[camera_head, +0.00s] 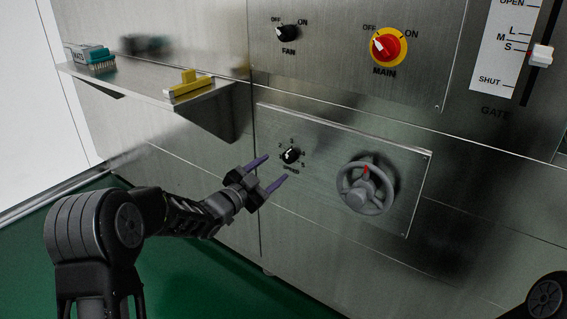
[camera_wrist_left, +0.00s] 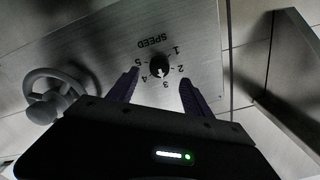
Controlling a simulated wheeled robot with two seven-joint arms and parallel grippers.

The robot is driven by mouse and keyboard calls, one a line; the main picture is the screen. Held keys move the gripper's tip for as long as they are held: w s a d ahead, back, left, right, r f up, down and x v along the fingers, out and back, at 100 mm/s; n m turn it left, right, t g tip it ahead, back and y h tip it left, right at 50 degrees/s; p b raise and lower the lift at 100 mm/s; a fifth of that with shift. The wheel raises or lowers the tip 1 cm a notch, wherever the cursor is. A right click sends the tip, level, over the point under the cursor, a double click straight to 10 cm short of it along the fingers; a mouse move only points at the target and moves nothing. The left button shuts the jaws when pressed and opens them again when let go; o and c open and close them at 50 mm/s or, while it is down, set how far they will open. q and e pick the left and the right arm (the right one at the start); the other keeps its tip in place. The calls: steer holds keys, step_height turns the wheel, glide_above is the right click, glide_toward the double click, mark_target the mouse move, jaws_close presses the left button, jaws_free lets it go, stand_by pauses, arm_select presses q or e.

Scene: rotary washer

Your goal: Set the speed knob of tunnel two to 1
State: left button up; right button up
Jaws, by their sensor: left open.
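The black speed knob (camera_head: 291,156) sits on the lower steel panel, ringed by the numbers 1 to 5. It also shows in the left wrist view (camera_wrist_left: 159,66), upside down under the SPEED label. Its white mark appears to point near 3. No tunnel number is readable. My left gripper (camera_head: 276,168) is open, its two purple fingers aimed at the panel and short of the knob. In the left wrist view the knob appears between the fingertips, with nothing held. My right gripper is out of view; only part of my right arm shows at the lower right corner.
A grey handwheel (camera_head: 366,186) with a red mark projects right of the knob. Above are a fan switch (camera_head: 287,33), a red main switch (camera_head: 386,46) and a gate slider (camera_head: 541,55).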

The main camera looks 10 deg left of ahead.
mark_target(286, 159)
arm_select(q)
steer(key=b+x, duration=0.1)
steer(key=x, duration=0.5)
jaws_close()
stand_by(0.6)
